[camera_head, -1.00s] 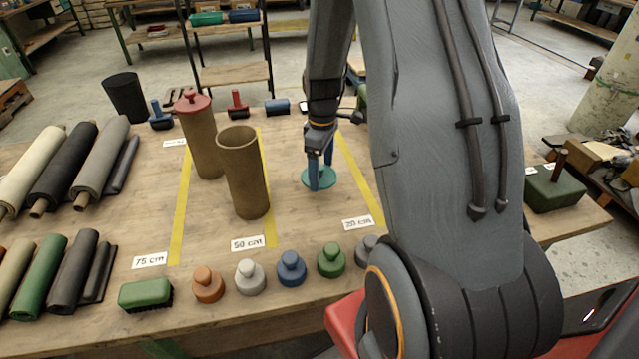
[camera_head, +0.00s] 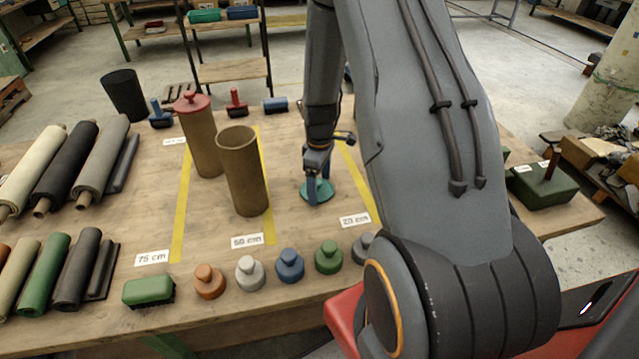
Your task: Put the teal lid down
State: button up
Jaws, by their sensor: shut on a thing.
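The teal lid (camera_head: 325,196) is a round disc at the table's middle, right of the open brown tube. The fingers hide the lid's knob. The lid is at or just above the wooden tabletop (camera_head: 225,245); I cannot tell whether it touches.
The open brown tube (camera_head: 243,170) stands left of my gripper, and a tube with a red lid (camera_head: 192,100) stands behind it. Several knobbed weights, including a blue one (camera_head: 290,266), line the front.

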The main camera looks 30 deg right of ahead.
aim_at(319, 183)
jog(key=o, duration=1)
jog(key=shift+f, duration=0.1)
jog(key=shift+o, duration=0.2)
notch_tip(319, 183, up, 11)
jog(key=b, duration=0.4)
jog(key=s+a+r+m, duration=0.3)
jog(key=s+a+m, duration=0.1)
jog(key=s+a, duration=0.3)
jog(key=s+a+r+m+t, duration=0.1)
jog(key=s+a+r+m, duration=0.2)
jog(key=s+a, duration=0.4)
jog(key=shift+s+a+r+m+t, duration=0.25)
jog(key=shift+s+a+m, duration=0.2)
jog(key=shift+a, duration=0.3)
jog(key=shift+w+f, duration=0.1)
